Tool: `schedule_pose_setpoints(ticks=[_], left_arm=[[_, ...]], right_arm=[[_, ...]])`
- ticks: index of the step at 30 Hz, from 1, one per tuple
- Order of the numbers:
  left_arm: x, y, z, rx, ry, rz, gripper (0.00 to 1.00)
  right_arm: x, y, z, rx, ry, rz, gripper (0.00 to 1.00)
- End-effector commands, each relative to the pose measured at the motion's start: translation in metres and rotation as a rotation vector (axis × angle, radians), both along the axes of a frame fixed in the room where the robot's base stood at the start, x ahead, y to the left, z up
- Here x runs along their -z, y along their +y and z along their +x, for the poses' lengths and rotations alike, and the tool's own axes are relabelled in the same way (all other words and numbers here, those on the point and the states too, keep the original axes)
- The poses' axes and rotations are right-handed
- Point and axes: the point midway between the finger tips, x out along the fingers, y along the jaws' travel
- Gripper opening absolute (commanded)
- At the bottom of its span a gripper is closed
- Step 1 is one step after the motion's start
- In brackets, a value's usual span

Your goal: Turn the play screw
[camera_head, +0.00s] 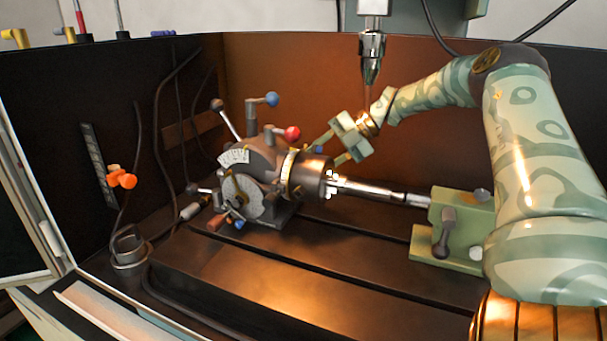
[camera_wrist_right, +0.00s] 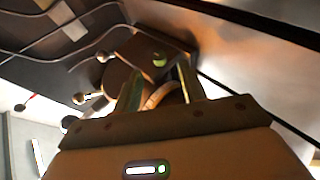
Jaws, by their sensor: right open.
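The indexing chuck (camera_head: 268,170) sits on the dark machine table, with lever handles ending in blue and red knobs, a graduated dial and a round chuck at its right. My right gripper (camera_head: 324,152) is open just behind and above the chuck's right end, its fingers pointing left toward it. In the right wrist view the open fingers (camera_wrist_right: 160,74) straddle part of the dark unit. A small yellow-green round piece (camera_wrist_right: 160,60) shows between and beyond the fingertips. I cannot tell which part is the play screw, nor whether the fingers touch anything. My left gripper is out of view.
A shiny bar runs from the chuck to a green tailstock (camera_head: 455,228) at the right. A vertical spindle (camera_head: 371,58) hangs above my right gripper. Dark walls with cables and an orange knob (camera_head: 121,177) stand at the left. The front of the slotted table (camera_head: 290,285) is clear.

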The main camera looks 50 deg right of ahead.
Motion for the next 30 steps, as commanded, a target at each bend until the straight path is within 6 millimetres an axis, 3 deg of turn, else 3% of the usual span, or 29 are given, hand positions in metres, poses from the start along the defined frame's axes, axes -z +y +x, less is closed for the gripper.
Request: schedule_pose_setpoints(ticks=[1,6,18,23,30], left_arm=[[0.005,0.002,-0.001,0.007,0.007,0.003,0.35],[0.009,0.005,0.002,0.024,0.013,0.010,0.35],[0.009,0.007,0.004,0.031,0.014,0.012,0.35],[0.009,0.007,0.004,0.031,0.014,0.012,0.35],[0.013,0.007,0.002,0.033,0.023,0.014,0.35]], right_arm=[[0.011,0.006,0.006,-0.001,0.006,-0.001,0.42],[0.023,0.019,0.020,-0.001,0.002,-0.002,0.42],[0.024,0.024,0.024,-0.001,-0.002,-0.001,0.42],[0.024,0.024,0.024,0.000,-0.001,0.000,0.00],[0.024,0.024,0.027,-0.005,0.071,-0.025,0.00]])
